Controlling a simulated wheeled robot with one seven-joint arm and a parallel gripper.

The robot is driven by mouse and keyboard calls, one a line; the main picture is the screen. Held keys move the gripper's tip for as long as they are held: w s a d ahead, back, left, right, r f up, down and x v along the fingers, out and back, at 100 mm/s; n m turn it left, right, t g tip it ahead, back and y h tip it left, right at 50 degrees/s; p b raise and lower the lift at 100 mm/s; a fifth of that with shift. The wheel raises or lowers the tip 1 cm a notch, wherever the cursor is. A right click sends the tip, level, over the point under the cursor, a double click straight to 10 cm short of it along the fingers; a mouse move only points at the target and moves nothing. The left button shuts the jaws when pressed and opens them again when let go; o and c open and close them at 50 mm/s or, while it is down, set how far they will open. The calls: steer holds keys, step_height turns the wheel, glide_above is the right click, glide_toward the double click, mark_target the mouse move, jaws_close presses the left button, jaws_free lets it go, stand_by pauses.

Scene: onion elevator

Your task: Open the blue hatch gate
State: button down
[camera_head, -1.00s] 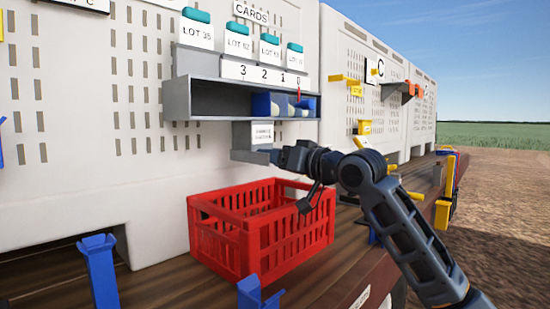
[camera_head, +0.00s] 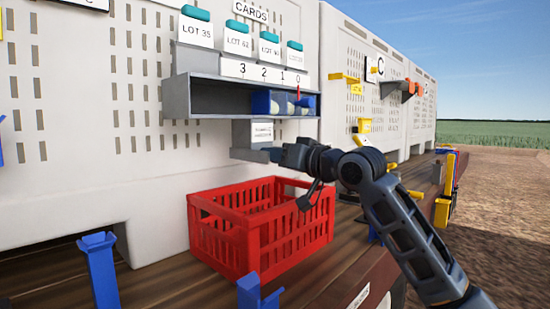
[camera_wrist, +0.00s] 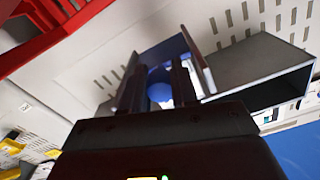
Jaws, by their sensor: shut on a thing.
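In the wrist view a blue panel (camera_wrist: 163,50), seemingly the hatch gate, sits between two grey side plates. A round blue knob (camera_wrist: 158,87) is in front of it. My gripper (camera_wrist: 161,72) has its dark fingers on either side of the knob and is shut on it. In the head view my gripper (camera_head: 282,155) is at the small grey labelled chute (camera_head: 253,134) under the shelf. There the knob and panel are hidden behind the gripper.
A red crate (camera_head: 220,238) stands on the wooden deck just below my gripper. The grey shelf (camera_head: 177,99) with blue card-slot parts (camera_head: 268,103) is right above. Blue posts (camera_head: 98,265) rise at the front left. White perforated panels (camera_head: 85,150) back everything.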

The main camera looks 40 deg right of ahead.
steer(key=shift+a+f, duration=0.1)
steer(key=shift+f, duration=0.05)
steer(key=s+b, duration=0.1)
steer(key=s, duration=0.6)
steer(key=shift+s, duration=0.1)
steer(key=shift+f, duration=0.1)
steer(key=c, duration=1.1)
jaws_free()
steer(key=shift+c, duration=0.2)
steer(key=shift+o, duration=1.4)
steer(key=shift+d, duration=0.2)
